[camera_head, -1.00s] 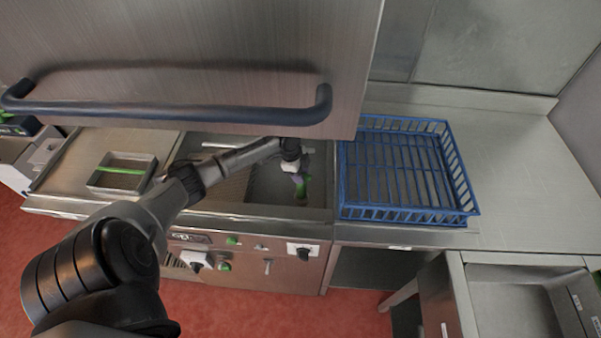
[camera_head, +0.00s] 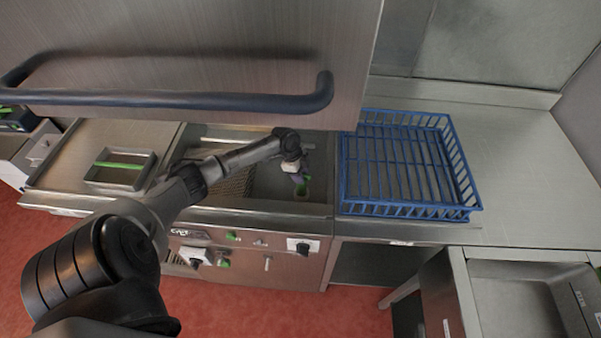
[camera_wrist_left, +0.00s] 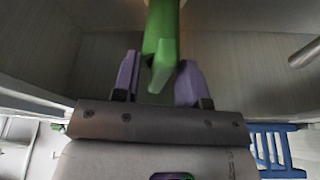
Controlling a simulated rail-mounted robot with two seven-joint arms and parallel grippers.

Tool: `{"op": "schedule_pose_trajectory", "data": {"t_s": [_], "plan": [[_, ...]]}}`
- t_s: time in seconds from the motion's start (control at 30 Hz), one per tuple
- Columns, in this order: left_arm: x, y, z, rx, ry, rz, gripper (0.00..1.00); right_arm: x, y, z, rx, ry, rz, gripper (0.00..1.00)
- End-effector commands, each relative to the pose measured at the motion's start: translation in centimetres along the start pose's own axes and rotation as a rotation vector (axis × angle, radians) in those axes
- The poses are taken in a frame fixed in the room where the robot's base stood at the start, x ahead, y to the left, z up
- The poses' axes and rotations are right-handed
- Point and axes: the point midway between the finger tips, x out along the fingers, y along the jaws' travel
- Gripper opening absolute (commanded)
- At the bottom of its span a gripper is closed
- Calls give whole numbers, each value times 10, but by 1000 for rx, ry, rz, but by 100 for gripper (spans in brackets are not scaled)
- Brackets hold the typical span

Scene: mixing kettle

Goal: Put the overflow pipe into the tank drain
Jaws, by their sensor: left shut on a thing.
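The overflow pipe is green and shows at the top middle of the left wrist view (camera_wrist_left: 161,45), between the purple fingers of my left gripper (camera_wrist_left: 158,82). The gripper is shut on the pipe. In the head view my left gripper (camera_head: 298,178) reaches down into the right part of the metal tank (camera_head: 268,190), and only a small green part of the pipe (camera_head: 303,189) shows at its tip. The tank drain cannot be made out, so I cannot tell whether the pipe touches it. My right gripper is not in view.
A blue wire basket (camera_head: 400,170) stands on the counter right of the tank. A large metal panel with a dark bar handle (camera_head: 180,102) hangs over the tank's back. A small metal tray (camera_head: 120,172) lies to the left. The right counter (camera_head: 520,170) is clear.

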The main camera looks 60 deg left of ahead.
Motion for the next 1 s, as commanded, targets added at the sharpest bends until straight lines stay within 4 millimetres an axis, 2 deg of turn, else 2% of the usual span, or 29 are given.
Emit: {"op": "schedule_pose_trajectory", "data": {"t_s": [0.73,0.77,1.0], "plan": [[3,0,1,0,0,0,12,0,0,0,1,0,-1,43],[3,0,1,0,0,0,40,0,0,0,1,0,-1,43],[3,0,1,0,0,0,63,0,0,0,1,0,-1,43]]}}
